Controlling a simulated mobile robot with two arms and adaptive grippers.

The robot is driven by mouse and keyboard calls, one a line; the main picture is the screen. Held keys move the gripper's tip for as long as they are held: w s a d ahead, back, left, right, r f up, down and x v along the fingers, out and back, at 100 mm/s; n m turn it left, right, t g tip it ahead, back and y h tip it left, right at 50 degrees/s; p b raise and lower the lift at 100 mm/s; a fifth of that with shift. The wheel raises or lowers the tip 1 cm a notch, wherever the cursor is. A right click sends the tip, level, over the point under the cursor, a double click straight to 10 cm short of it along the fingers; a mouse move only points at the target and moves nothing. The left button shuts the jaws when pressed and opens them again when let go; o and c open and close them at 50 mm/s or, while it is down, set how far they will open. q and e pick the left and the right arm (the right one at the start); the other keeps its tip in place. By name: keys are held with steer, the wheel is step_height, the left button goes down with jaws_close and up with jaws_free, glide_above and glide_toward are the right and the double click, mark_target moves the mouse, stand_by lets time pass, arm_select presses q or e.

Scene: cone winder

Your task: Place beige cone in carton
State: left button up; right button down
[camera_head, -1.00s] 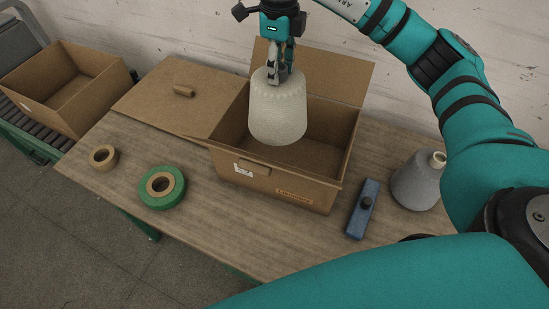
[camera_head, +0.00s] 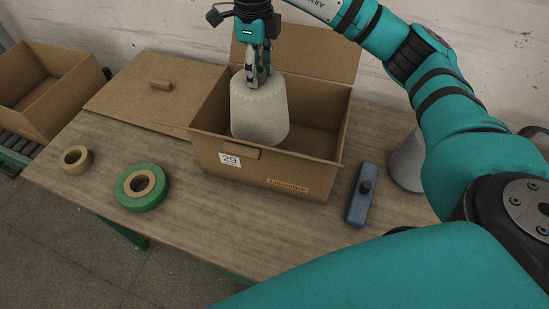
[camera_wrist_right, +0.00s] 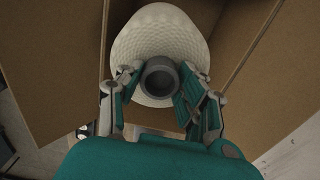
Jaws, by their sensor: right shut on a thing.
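The beige cone (camera_head: 259,110) hangs from my right gripper (camera_head: 257,78), wide end down, with its lower part inside the open carton (camera_head: 215,165). The carton's front wall hides the cone's lowest edge, so I cannot tell whether it touches the floor. In the right wrist view the gripper's fingers (camera_wrist_right: 160,85) are around the cone's grey tube end (camera_wrist_right: 160,78), and the pale body of the cone (camera_wrist_right: 160,40) spreads out below it, between the carton's walls (camera_wrist_right: 245,75). My left gripper is not in view.
A grey cone (camera_head: 407,162) stands on the table (camera_head: 270,230) at the right, partly behind my arm. A blue tool (camera_head: 360,200), a green roll (camera_head: 129,197) and a tan tape roll (camera_head: 72,160) lie in front. A flat cardboard lid (camera_head: 150,100) lies left; another carton (camera_head: 50,110) stands far left.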

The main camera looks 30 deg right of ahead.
step_height(320, 180, down, 2)
steer(key=shift+b, duration=0.5)
step_height(320, 180, down, 10)
steer(key=p, duration=0.3)
steer(key=shift+r, duration=0.25)
steer(key=shift+f, duration=0.2)
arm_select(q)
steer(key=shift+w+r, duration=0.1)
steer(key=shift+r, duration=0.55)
arm_select(e)
steer(key=shift+f, duration=0.1)
steer(key=shift+f, duration=0.15)
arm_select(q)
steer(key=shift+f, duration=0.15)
arm_select(e)
steer(key=c, duration=0.8)
jaws_free()
steer(key=shift+s, duration=0.1)
steer(key=shift+c, duration=0.2)
